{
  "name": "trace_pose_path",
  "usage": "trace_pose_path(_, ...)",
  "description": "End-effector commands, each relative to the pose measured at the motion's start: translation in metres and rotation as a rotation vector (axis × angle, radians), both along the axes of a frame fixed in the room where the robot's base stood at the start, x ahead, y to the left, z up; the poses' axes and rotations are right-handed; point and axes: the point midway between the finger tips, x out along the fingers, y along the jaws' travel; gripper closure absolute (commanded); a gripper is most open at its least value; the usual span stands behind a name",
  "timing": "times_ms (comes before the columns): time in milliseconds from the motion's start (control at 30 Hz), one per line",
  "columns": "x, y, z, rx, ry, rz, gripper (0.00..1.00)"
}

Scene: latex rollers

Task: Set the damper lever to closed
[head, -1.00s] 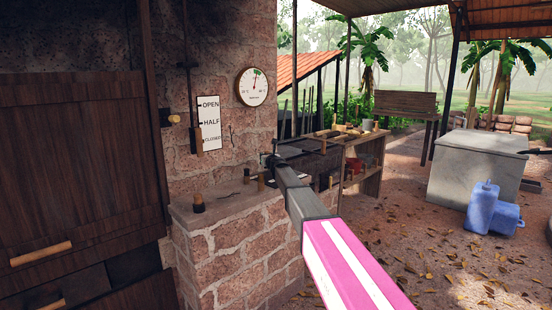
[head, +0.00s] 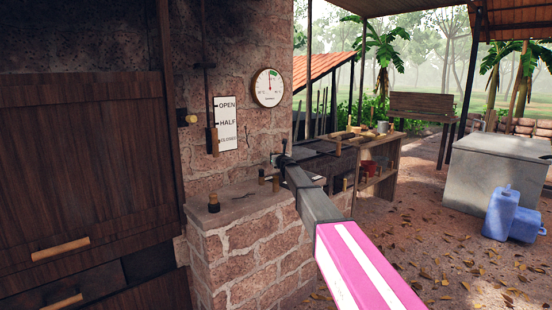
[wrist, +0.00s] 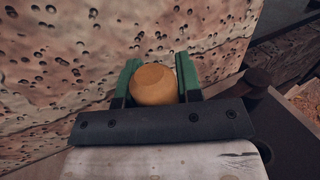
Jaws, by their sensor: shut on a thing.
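My gripper (head: 281,160) is small in the head view, to the right of the lever and over the brick ledge. In the wrist view my gripper (wrist: 157,63) has its green fingers shut on a round wooden knob (wrist: 154,85), close to pitted brick. I cannot tell what the knob belongs to; the lever's handle looks apart from my gripper.
A round gauge (head: 268,87) hangs above. A wooden shelf (head: 380,165), a grey chest (head: 495,175) and blue jugs (head: 502,212) stand right. The leaf-strewn floor is mostly clear.

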Motion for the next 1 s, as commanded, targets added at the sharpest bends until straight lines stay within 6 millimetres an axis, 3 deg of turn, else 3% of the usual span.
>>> trace_pose_path(67, 0.005, -0.007, 0.001, -0.001, 0.0, -0.015, 1.0)
trace_pose_path(100, 0.005, -0.007, 0.001, -0.001, 0.0, -0.015, 0.61)
trace_pose_path(167, 0.005, -0.006, 0.001, -0.001, -0.001, -0.015, 0.42)
trace_pose_path(633, -0.008, -0.007, 0.0, -0.001, 0.0, -0.008, 0.42)
trace_pose_path(1000, -0.065, -0.032, 0.0, -0.001, 0.0, -0.01, 0.42)
